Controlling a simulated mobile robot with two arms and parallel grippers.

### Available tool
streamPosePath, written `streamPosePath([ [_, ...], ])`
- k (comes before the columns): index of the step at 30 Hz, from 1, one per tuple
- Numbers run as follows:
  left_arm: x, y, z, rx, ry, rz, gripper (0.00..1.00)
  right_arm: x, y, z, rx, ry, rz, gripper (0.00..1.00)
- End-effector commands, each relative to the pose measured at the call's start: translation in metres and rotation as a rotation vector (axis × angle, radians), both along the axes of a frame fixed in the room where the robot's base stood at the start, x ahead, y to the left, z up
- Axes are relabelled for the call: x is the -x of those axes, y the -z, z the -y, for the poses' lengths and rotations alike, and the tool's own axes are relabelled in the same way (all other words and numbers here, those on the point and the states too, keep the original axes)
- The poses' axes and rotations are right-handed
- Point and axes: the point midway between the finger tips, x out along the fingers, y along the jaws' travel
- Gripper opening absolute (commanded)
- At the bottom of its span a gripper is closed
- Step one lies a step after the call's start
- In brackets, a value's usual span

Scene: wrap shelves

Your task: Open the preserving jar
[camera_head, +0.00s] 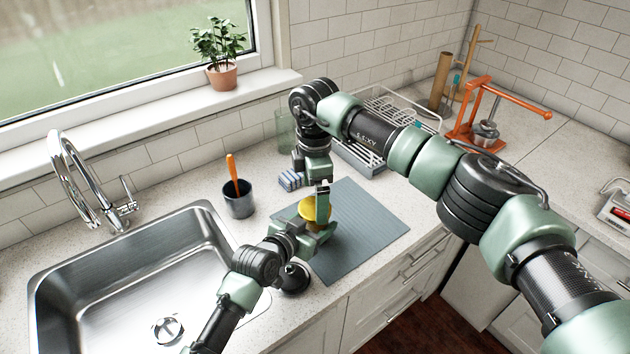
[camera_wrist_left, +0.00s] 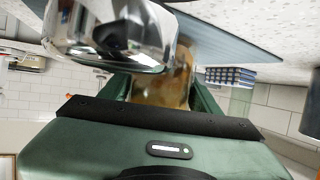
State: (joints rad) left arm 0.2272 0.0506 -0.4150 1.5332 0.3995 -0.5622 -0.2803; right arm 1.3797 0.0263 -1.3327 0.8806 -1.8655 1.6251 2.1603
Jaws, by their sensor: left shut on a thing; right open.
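The preserving jar, seen by its yellow lid (camera_head: 308,210), stands on the grey-blue mat (camera_head: 372,232). My left gripper (camera_head: 322,236) comes in low from the sink side and is shut on the jar body. In the left wrist view the jar's golden-brown body (camera_wrist_left: 176,82) shows between the green fingers, blurred. My right gripper (camera_head: 322,208) points down from above at the lid and is open. Its fingers partly cover the lid; I cannot tell whether they touch it.
The sink (camera_head: 130,270) lies at left. A dark cup with an orange-handled tool (camera_head: 239,200), a striped sponge (camera_head: 291,180) and a dish rack (camera_head: 372,150) stand behind. An orange press (camera_head: 485,130) is at back right. A dark round object (camera_head: 293,278) sits by the left arm.

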Motion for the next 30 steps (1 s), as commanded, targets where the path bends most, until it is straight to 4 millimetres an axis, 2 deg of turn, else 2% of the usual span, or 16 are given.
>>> streamPosePath([
  [3,0.000,0.001,-0.001,-0.002,-0.001,-0.001,0.00,0.001,0.017,0.000,0.001,-0.001,-0.002,0.99],
  [7,0.000,0.001,-0.001,-0.002,-0.001,-0.001,0.00,0.001,0.027,0.000,0.001,-0.001,-0.001,0.99],
  [17,0.000,0.001,-0.001,-0.002,-0.001,-0.001,0.00,0.000,0.031,0.000,0.001,-0.002,0.000,0.99],
  [20,0.000,0.001,-0.001,-0.002,-0.001,-0.001,0.00,0.000,0.031,0.000,0.001,-0.002,0.000,0.74],
  [25,0.000,0.001,-0.001,-0.002,-0.001,-0.001,0.00,0.000,0.031,0.000,0.001,-0.002,0.000,0.27],
  [26,0.000,0.001,-0.001,-0.002,-0.001,-0.001,0.00,0.000,0.031,0.000,0.000,-0.002,0.000,0.23],
  [30,0.000,0.001,-0.001,-0.002,-0.001,-0.001,0.00,0.000,0.031,0.000,0.000,-0.002,0.000,0.22],
])
